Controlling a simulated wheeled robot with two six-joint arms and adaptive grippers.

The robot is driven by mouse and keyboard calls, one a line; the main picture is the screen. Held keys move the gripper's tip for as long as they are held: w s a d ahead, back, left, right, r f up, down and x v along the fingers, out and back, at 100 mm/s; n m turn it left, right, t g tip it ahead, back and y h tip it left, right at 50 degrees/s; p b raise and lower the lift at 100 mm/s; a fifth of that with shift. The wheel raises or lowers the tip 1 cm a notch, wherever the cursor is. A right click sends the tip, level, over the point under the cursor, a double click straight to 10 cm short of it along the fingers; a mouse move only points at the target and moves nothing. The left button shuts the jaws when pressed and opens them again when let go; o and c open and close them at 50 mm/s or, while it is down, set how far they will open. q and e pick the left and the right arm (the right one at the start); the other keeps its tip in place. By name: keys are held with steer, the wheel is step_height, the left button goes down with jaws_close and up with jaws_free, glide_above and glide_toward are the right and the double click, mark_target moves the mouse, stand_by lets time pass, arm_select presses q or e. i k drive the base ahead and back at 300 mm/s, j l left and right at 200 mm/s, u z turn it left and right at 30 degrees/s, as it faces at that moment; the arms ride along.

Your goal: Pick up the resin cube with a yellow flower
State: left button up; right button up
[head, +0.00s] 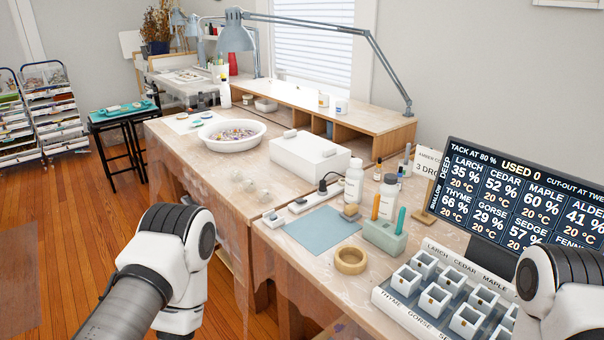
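I cannot make out a resin cube with a yellow flower. A few small pale or clear pieces (262,195) lie on the near part of the middle table, too small to tell what is in them. White cube-shaped cups (436,298) stand in rows in a labelled rack at the lower right; their contents cannot be told. My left arm comes in at the lower left and my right arm at the lower right edge. Neither gripper shows in the head view, so I cannot see whether they hold anything.
A blue-grey mat (322,224) lies bare on the near bench, beside a wooden ring (351,261), a green tool holder (384,238) and white bottles (353,180). A white box (307,158) and a white basin (232,134) stand behind. A dark screen (520,196) rises at right.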

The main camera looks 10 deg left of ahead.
mark_target(236, 175)
steer(key=i+j+z, duration=0.15)
steer(key=j+z, duration=1.3)
steer(key=j, duration=0.2)
